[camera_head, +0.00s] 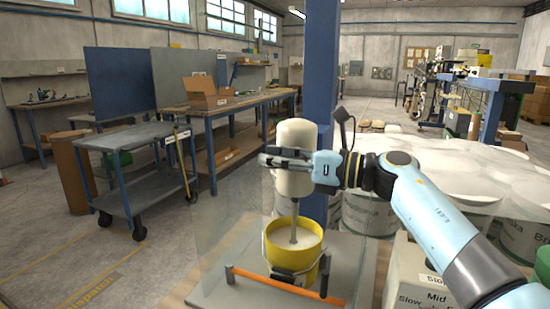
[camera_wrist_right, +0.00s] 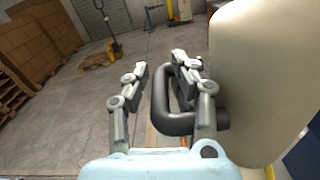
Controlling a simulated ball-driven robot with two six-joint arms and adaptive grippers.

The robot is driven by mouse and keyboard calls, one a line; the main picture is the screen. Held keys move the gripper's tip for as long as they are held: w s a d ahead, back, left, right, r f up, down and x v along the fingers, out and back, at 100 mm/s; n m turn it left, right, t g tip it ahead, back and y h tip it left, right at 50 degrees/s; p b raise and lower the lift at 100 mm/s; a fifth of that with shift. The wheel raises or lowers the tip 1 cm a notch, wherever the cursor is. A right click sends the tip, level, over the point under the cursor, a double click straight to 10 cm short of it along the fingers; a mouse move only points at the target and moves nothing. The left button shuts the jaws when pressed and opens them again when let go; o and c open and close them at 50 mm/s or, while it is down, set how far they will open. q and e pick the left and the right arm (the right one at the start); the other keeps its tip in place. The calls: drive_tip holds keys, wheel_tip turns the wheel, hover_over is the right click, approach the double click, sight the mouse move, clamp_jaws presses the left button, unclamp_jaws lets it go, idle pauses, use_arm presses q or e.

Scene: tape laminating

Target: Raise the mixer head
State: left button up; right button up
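The mixer head (camera_head: 296,137) is a cream, rounded cylinder standing over a yellow bucket (camera_head: 294,245). Its grey shaft (camera_head: 294,215) reaches down into the pale contents of the bucket. In the right wrist view the mixer head (camera_wrist_right: 265,75) fills the right side, with a dark loop handle (camera_wrist_right: 162,100) on its side. My right gripper (camera_head: 284,158) is in front of the mixer head. In the wrist view its fingers (camera_wrist_right: 160,64) are apart on either side of the handle's bar, with a gap visible at the left finger. My left gripper is not in view.
The bucket stands on a grey base plate (camera_head: 218,292) behind an orange bar (camera_head: 285,288) and clear panels. White-lidded drums (camera_head: 480,172) crowd the right. A box (camera_head: 412,275) stands front right. A blue post (camera_head: 320,60) rises behind. A cart (camera_head: 135,137) stands left with open floor before it.

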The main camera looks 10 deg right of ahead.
drive_tip(key=shift+c, duration=0.4)
clamp_jaws()
wheel_tip(320, 180, up, 25)
drive_tip(key=p, duration=1.4)
drive_tip(key=shift+f, duration=0.15)
drive_tip(key=shift+o, duration=0.4)
unclamp_jaws()
